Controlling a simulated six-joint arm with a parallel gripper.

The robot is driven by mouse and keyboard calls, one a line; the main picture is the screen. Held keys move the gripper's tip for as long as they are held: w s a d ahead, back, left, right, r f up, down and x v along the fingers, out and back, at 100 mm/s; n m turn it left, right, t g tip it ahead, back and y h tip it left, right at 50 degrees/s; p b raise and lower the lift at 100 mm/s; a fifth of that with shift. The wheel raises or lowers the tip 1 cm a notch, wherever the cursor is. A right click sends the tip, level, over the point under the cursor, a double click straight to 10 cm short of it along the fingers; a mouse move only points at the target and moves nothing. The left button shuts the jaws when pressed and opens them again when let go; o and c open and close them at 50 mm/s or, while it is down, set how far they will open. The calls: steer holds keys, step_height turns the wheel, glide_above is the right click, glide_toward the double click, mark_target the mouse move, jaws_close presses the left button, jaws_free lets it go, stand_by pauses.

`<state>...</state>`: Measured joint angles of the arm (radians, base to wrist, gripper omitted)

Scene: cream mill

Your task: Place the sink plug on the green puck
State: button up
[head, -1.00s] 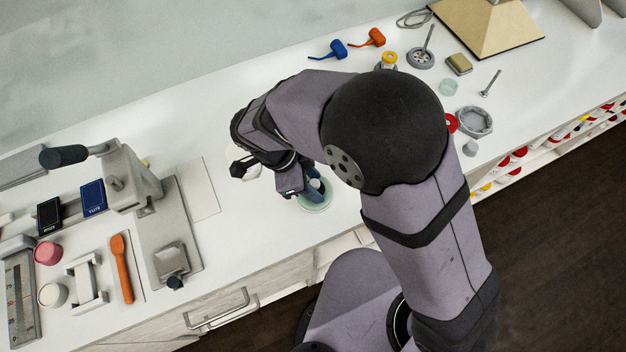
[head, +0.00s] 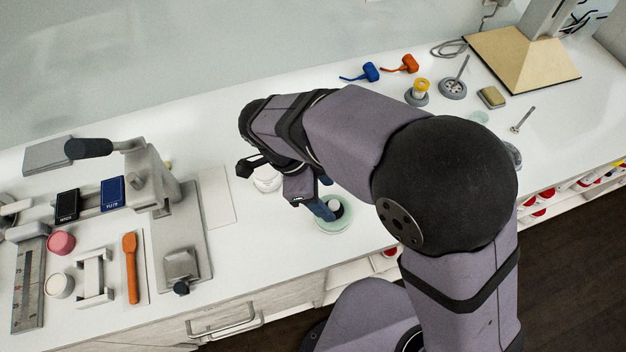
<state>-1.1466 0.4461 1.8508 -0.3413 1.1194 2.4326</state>
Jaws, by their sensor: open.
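A pale green round puck (head: 331,228) lies on the white counter near its front edge, just below my gripper. Whether the fingers touch the piece cannot be told. My wrist and arm cover the area above and right.
A white round item (head: 267,182) stands left of my gripper. A grey press (head: 180,235) and an orange-handled tool (head: 130,268) are farther left.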

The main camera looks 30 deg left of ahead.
steer(key=b+v, duration=0.1)
steer(key=v, duration=0.6)
steer(key=shift+b, duration=0.3)
steer(key=shift+r, duration=0.1)
steer(key=w+d+f+n+g+y, duration=0.1)
steer(key=w+d+f+n, duration=0.15)
steer(key=d, duration=0.55)
steer(key=w+d+f+n+g+y, duration=0.1)
steer(key=w+d+n, duration=0.25)
steer(key=d, duration=0.35)
steer(key=s+d+f+n+y, duration=0.1)
steer(key=s+d+f+n, duration=0.1)
steer(key=d, duration=0.6)
steer(key=s+d+f+n+y, duration=0.1)
steer(key=s+d+f+n, duration=0.1)
steer(key=d, duration=0.6)
steer(key=f+n, duration=0.1)
steer(key=n, duration=0.1)
steer(key=shift+f+n, duration=0.3)
steer(key=shift+f, duration=0.05)
